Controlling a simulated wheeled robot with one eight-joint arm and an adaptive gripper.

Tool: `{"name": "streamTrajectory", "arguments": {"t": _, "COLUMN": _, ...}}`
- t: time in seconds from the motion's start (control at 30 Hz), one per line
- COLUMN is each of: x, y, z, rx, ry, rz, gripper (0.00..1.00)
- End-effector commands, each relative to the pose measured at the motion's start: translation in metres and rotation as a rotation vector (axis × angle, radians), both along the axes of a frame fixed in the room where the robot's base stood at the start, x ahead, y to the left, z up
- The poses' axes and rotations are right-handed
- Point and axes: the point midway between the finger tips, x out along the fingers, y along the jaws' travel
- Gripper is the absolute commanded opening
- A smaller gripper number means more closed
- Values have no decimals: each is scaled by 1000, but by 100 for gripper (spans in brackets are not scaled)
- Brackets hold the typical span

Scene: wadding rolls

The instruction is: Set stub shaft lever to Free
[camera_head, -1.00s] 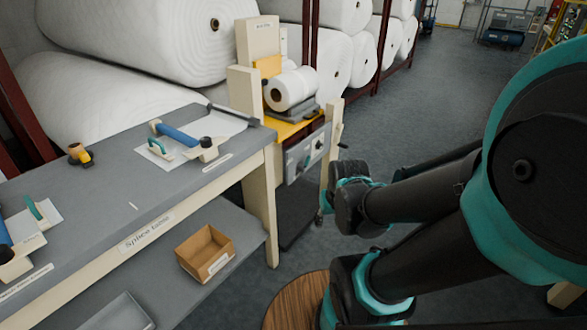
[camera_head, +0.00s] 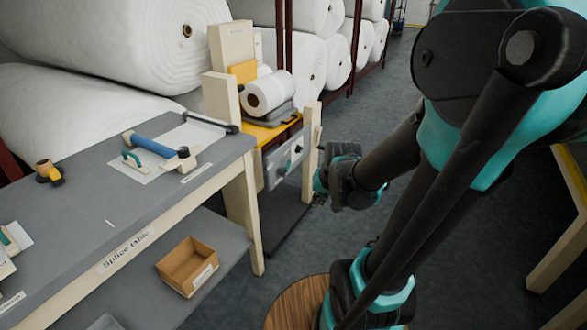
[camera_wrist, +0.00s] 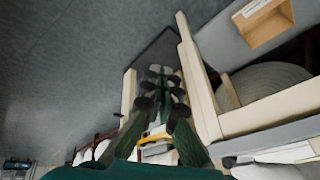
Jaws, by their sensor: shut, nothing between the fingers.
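The roll stand stands at the end of the splice table in the head view. A grey panel (camera_head: 284,161) with a small dark knob or lever (camera_head: 297,150) is on its front. I cannot tell which is the stub shaft lever, and no Free mark is readable. My gripper (camera_wrist: 163,72) is shut and empty in the wrist view, over the dark floor mat between cream posts. In the head view my wrist is just right of the right post, apart from the panel.
The splice table (camera_head: 75,210) fills the left, with a blue-handled roller (camera_head: 153,146) on top and a cardboard box (camera_head: 187,266) on its lower shelf. A white roll (camera_head: 266,95) sits on the stand. Large wadding rolls (camera_head: 110,40) line the back. Floor right of the stand is open.

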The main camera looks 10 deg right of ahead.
Motion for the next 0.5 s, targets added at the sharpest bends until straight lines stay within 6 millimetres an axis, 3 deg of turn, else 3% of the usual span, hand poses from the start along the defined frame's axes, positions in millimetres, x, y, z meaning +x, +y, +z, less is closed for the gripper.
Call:
{"name": "streamTrajectory", "arguments": {"t": 0.03, "x": 17, "y": 2, "z": 3, "rx": 27, "ry": -6, "rz": -23, "gripper": 0}}
{"name": "streamTrajectory", "arguments": {"t": 0.5, "x": 160, "y": 14, "z": 6, "rx": 318, "ry": -62, "rz": -255, "gripper": 0}}
